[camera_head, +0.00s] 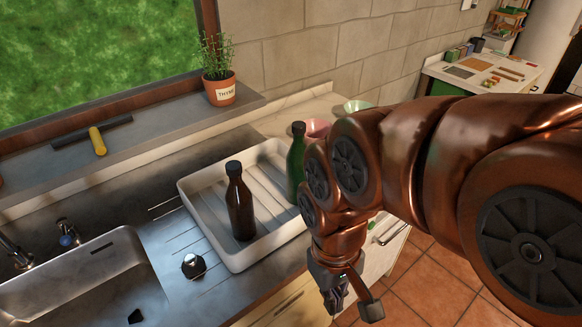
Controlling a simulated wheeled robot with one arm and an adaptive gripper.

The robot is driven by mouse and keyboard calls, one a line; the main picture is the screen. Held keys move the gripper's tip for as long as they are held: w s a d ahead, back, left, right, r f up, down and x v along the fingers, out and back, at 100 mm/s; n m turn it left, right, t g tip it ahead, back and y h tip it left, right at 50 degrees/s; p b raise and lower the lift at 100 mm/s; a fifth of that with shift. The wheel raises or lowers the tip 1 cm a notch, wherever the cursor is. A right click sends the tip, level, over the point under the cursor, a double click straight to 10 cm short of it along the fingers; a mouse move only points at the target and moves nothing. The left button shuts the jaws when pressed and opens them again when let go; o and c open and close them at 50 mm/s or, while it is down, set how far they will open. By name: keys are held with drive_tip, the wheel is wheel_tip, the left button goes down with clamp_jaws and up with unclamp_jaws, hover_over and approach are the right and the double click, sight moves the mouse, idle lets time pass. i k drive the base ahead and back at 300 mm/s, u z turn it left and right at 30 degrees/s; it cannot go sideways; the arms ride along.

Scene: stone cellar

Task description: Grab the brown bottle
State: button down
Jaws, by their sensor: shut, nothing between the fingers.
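The brown bottle (240,205) stands upright in the front part of the white drying tray (192,205) on the counter. A green bottle (295,163) stands in the same tray, further right and partly hidden by my arm. My gripper (351,302) hangs at the end of my copper-coloured arm, low and to the right of the tray, near the counter's front edge. It is shut with nothing in it and is clear of the brown bottle.
A sink (75,285) lies left of the tray, with a small dark object (193,266) between them. A thyme pot (221,90) and a yellow-handled squeegee (97,141) are on the window ledge. Pink (317,128) and green bowls (358,106) stand behind the tray.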

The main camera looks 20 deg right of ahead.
sight(238, 198)
drive_tip(key=z, duration=2.1)
drive_tip(key=k, duration=1.55)
drive_tip(key=u, duration=1.9)
drive_tip(key=i, duration=0.5)
drive_tip(key=u, duration=0.05)
